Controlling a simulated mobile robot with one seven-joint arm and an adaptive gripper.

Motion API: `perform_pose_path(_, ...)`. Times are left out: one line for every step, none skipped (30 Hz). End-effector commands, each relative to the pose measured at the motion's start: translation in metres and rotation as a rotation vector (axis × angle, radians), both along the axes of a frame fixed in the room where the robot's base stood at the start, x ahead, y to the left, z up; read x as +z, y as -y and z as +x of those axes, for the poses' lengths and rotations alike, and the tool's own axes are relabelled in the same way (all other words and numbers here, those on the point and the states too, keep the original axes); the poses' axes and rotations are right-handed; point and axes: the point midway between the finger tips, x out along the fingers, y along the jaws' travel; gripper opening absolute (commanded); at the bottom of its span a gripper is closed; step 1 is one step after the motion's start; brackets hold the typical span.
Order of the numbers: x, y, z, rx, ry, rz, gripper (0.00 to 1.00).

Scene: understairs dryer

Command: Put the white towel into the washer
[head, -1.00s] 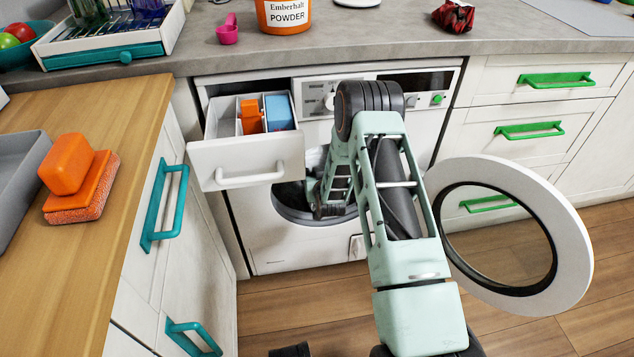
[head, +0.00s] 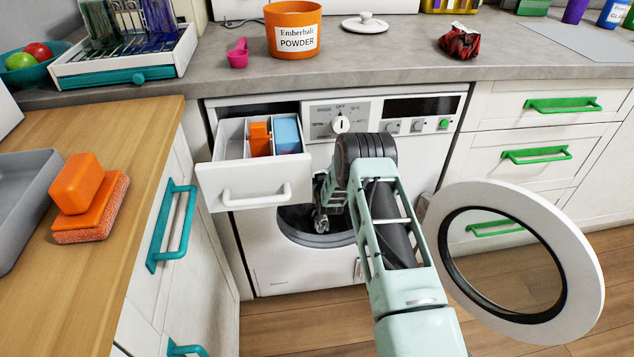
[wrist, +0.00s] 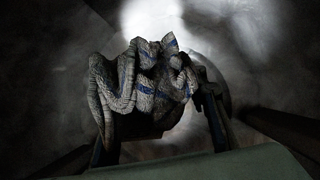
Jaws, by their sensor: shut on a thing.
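The towel (wrist: 145,85) is a crumpled, pale cloth with blue stripes, dark in the shade, in the wrist view. My gripper (wrist: 155,125) is shut on it, with a finger at each side. The wrist view shows dim, curved metal walls around the towel, inside the drum. In the head view my arm reaches into the round opening of the white washer (head: 290,275). The washer door (head: 580,255) stands wide open to the right.
The detergent drawer (head: 255,190) is pulled out above the opening, close left of my arm. A wooden counter (head: 150,130) with an orange sponge (head: 95,215) is at left. An orange powder tub (head: 294,32) stands on the grey worktop above. Floor is free below the door.

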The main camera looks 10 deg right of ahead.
Motion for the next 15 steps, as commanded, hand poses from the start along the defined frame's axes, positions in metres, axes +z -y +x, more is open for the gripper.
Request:
perform_pose_path(0.000,0.000,0.000,0.000,0.001,0.000,0.14)
perform_pose_path(0.000,0.000,0.000,0.000,0.001,0.000,0.14)
perform_pose_path(0.000,0.000,0.000,0.000,0.001,0.000,0.14)
perform_pose_path(0.000,0.000,0.000,0.000,0.001,0.000,0.14)
perform_pose_path(0.000,0.000,0.000,0.000,0.001,0.000,0.14)
perform_pose_path(-0.001,0.000,0.000,0.000,0.001,0.000,0.14)
perform_pose_path(-0.002,0.000,0.000,0.000,0.000,0.000,0.14)
perform_pose_path(-0.003,0.000,0.000,0.000,0.000,0.000,0.14)
perform_pose_path(-0.005,0.000,0.000,0.000,0.000,0.000,0.14)
perform_pose_path(-0.006,0.000,0.000,0.000,0.000,0.000,0.14)
perform_pose_path(-0.008,0.000,0.000,0.000,0.000,0.000,0.14)
perform_pose_path(-0.010,0.000,0.000,0.000,0.000,0.000,0.14)
perform_pose_path(-0.011,0.000,0.000,0.000,0.000,0.000,0.14)
perform_pose_path(-0.012,0.000,0.000,0.000,0.000,0.000,0.14)
perform_pose_path(-0.015,0.000,0.000,0.000,0.000,0.000,0.14)
